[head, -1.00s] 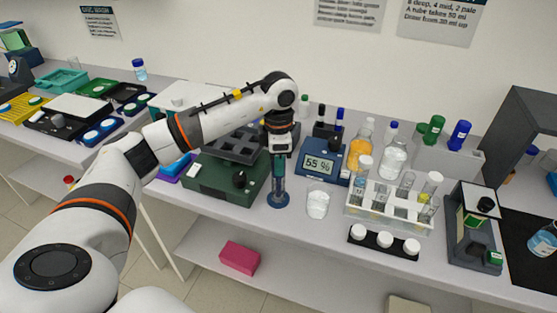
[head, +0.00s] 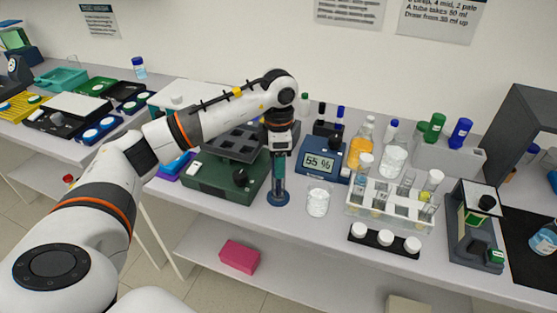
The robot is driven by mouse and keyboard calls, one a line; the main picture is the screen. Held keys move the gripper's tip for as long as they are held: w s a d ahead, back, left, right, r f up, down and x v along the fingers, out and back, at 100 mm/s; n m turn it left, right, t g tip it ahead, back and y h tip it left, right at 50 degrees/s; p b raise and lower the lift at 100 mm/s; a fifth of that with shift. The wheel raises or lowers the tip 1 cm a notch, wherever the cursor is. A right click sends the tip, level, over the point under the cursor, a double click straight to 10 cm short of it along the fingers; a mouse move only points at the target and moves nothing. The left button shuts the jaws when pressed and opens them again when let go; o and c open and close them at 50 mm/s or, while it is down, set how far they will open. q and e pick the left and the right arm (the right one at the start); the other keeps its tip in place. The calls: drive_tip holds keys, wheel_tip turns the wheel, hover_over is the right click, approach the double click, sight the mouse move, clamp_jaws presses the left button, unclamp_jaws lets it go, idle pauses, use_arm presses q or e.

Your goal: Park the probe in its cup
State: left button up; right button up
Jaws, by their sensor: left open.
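My left gripper (head: 279,155) points down above a blue cup (head: 278,198) with a round base, near the front of the bench. A slim teal upright piece, which looks like the probe (head: 279,170), stands in the cup, its top between or just under the fingers. The fingers are small here, and I cannot tell whether they touch it. A blue meter (head: 320,163) reading 55 % sits to the right of the cup. My right gripper does not show.
A dark green device (head: 228,180) with a knob stands left of the cup. A glass beaker (head: 318,200) stands close on the right, then a tube rack (head: 390,205) and a black holder with white caps (head: 384,241). Bottles stand behind. The bench front edge is near.

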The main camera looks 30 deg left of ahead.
use_arm(q)
wheel_tip(320, 180, up, 10)
drive_tip(key=shift+b, duration=0.5)
drive_tip(key=shift+r, duration=0.8)
